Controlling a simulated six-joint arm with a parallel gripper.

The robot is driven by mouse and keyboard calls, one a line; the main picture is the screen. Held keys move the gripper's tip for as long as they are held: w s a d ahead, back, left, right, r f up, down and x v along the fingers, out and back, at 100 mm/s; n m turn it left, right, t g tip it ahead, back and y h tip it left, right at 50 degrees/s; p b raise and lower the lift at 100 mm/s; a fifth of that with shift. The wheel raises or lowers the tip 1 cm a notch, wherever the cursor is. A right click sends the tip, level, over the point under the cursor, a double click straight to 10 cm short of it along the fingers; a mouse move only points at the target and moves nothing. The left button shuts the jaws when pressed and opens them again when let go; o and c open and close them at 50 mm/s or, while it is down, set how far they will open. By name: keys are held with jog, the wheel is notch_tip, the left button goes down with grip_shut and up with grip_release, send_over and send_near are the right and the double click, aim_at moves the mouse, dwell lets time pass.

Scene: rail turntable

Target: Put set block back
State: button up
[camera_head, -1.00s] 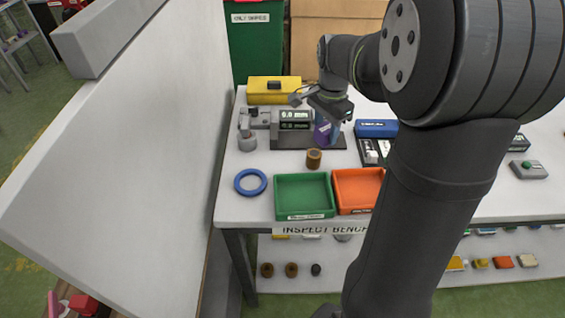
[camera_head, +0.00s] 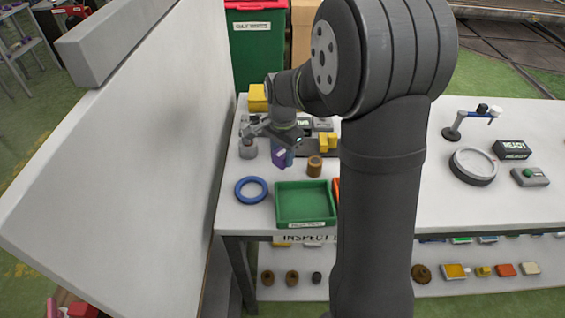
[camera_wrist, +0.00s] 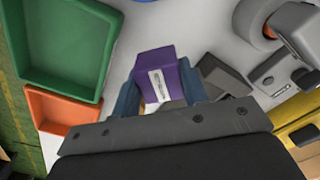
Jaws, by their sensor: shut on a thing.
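The purple block with a white label (camera_wrist: 163,78), likely the set block, sits between my gripper's blue fingers (camera_wrist: 160,92) in the wrist view. My gripper (camera_head: 283,154) is shut on it. In the head view the purple block (camera_head: 279,159) shows below the gripper, left of the brown cylinder, over the left part of the bench. I cannot tell whether it touches the bench top. The grey gauge stand (camera_head: 320,152) is behind and to the right, partly hidden by my arm, with a yellow block (camera_head: 328,142) on it.
A brown cylinder (camera_head: 314,166), a blue ring (camera_head: 251,182) and a green tray (camera_head: 305,222) are close by. An orange tray (camera_wrist: 62,113) is beside the green one. A tall pale panel (camera_head: 150,150) flanks the bench.

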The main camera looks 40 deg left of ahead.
aim_at(282, 163)
jog(key=shift+f, duration=1.9)
jog(key=o, duration=1.3)
jog(key=shift+f, duration=0.15)
notch_tip(282, 163, up, 12)
jog(key=shift+r, duration=0.2)
jog(key=shift+f, duration=0.1)
jog(key=shift+f, duration=4.05)
